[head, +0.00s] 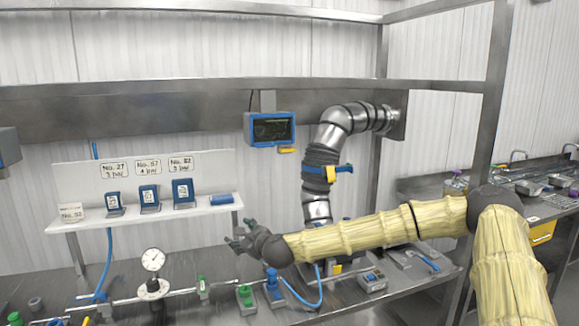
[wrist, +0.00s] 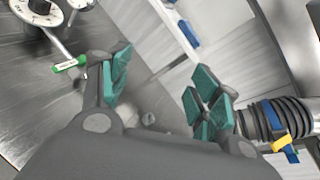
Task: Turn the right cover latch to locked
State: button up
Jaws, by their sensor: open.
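No part can be clearly told as the right cover latch in either view; parts of the bench behind my arm are hidden. My gripper (head: 236,241) is open and empty, in the air above the bench and in front of the low shelf. In the wrist view its teal-padded fingers (wrist: 163,92) are spread wide with nothing between them. A blue and yellow clamp (head: 333,174) sits around the ribbed section of the steel pipe, right of and above my gripper. It also shows at the right edge of the wrist view (wrist: 280,138), apart from the fingers.
A shelf (head: 98,217) holds blue-framed blocks below number cards. A blue-framed screen (head: 269,129) hangs behind.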

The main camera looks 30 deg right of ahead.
jog(key=d+r+m+t+h+p, duration=0.2)
jog(key=d+r+m, duration=0.2)
jog(key=d+r, duration=0.65)
jog(key=m+h+p, duration=0.2)
jog(key=m+h, duration=0.1)
jog(key=m, duration=0.2)
send_near(289, 151)
jog(key=p+x, duration=0.4)
jog(key=x, duration=0.5)
jog(key=shift+w+d, duration=0.1)
jog(key=shift+w, duration=0.2)
jog(key=c, duration=0.7)
